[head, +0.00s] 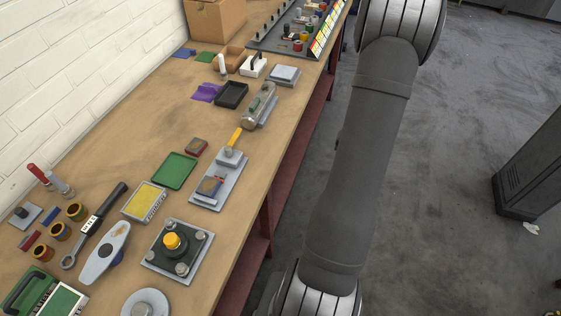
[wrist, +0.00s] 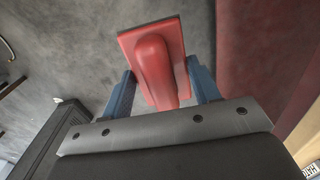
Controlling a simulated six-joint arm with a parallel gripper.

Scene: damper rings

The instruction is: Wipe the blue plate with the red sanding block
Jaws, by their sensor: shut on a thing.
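The red sanding block (wrist: 153,50) shows in the wrist view, with a flat base and a rounded grip. Grey floor shows behind the block. My gripper is outside the head view, where only my arm links show. A small flat blue piece (head: 184,52) lies on the bench near the wall in the head view; I cannot tell for sure that it is the blue plate.
The wooden bench (head: 120,105) holds many items: a green tray (head: 174,170), a black tray (head: 231,95), a purple cloth (head: 206,92), a wrench (head: 92,226) and a plate with a yellow button (head: 172,242). Bare wood lies along the wall. A dark cabinet (head: 535,155) stands right.

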